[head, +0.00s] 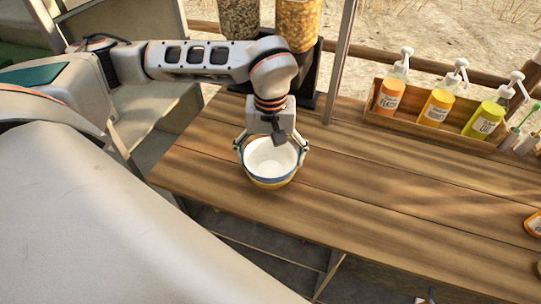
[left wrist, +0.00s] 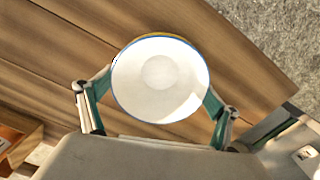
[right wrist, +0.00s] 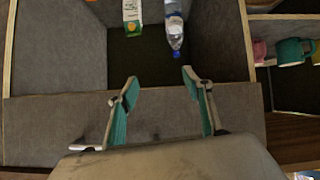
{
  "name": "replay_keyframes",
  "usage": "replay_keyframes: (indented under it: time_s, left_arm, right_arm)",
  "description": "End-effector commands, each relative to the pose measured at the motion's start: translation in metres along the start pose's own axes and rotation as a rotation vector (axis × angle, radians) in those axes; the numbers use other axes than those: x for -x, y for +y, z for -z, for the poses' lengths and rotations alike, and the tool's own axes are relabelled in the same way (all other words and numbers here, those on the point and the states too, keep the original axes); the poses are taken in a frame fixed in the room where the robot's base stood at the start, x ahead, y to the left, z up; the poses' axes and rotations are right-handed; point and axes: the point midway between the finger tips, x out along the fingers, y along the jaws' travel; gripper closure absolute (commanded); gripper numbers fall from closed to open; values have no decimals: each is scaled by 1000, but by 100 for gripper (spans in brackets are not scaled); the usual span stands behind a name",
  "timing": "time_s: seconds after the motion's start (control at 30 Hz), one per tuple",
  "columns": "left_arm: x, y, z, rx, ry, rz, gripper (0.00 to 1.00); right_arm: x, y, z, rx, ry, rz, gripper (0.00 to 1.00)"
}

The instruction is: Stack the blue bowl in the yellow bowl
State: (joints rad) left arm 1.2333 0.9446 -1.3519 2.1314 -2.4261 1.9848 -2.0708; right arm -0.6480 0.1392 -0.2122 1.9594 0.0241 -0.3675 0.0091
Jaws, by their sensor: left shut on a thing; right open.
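The blue bowl (head: 270,156), white inside with a blue rim, is between the fingers of my left gripper (head: 272,148), which is shut on it. The yellow bowl (head: 271,185) shows as a yellow band directly below it, near the table's front edge. The blue bowl looks to be inside or just over the yellow bowl; I cannot tell if it is fully seated. In the left wrist view the blue bowl (left wrist: 160,85) hides all but a thin yellow edge (left wrist: 158,35). My right gripper (right wrist: 158,84) is open and empty, away from the bowls.
A wooden rack (head: 430,127) with several pump bottles stands at the table's back right. Tall dispensers (head: 297,25) stand behind my left gripper, beside a metal post (head: 341,60). Below my right gripper is a grey compartment with a bottle (right wrist: 174,28) and carton (right wrist: 132,14).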

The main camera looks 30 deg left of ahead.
Motion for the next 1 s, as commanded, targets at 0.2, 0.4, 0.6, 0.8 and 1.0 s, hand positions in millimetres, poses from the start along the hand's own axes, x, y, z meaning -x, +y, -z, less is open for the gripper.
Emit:
replay_keyframes:
  time_s: [0.2,0.4,0.6,0.8,1.0]
  left_arm:
    - [-2,0,0,0,0,0,0]
    - [-2,0,0,0,0,0,0]
    - [8,0,0,0,0,0,0]
    - [41,1,2,0,6,-3,0]
    - [84,1,1,0,5,-3,0]
  right_arm:
    - [0,0,2,0,4,-1,50]
    - [0,0,2,0,5,-1,50]
    - [3,1,7,0,6,-1,50]
    - [3,1,6,0,5,-1,50]
    - [2,0,5,0,2,0,50]
